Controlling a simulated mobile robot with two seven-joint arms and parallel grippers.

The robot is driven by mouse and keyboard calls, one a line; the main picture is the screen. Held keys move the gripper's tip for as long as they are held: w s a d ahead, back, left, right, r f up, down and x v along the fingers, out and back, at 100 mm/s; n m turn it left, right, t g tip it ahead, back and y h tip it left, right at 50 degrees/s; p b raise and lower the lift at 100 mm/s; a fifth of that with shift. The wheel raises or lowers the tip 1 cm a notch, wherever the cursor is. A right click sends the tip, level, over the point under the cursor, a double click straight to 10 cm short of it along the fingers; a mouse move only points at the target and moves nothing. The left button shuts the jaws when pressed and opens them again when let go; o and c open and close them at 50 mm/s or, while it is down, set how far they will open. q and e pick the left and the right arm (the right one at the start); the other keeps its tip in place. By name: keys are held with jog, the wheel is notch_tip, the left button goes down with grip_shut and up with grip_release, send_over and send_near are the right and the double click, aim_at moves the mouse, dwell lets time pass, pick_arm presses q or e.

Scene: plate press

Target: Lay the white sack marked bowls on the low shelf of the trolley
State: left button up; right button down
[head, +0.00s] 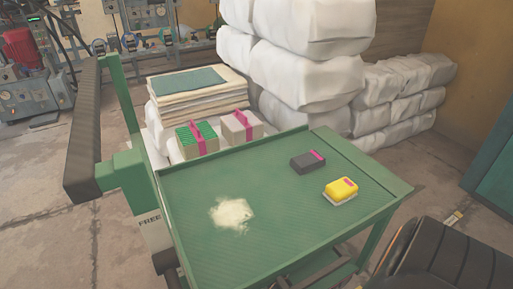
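The green trolley (285,190) stands in front of me, with its flat top seen from above. Its low shelf is mostly hidden under the top; only a little green framework shows below the front right edge. Large white sacks (305,75) are piled behind the trolley, and a lower pile of white sacks (400,95) stands to their right. I can read no bowls marking on any sack, so I cannot tell which one it is. Neither of my grippers is in view.
On the trolley top are pale powder (232,213), a dark block (308,162) and a yellow block (341,190). Two pink-strapped boxes (240,127) and stacked sheets (197,90) stand behind. The trolley's handle (83,130) rises at left. A black ribbed object (440,260) fills the lower right.

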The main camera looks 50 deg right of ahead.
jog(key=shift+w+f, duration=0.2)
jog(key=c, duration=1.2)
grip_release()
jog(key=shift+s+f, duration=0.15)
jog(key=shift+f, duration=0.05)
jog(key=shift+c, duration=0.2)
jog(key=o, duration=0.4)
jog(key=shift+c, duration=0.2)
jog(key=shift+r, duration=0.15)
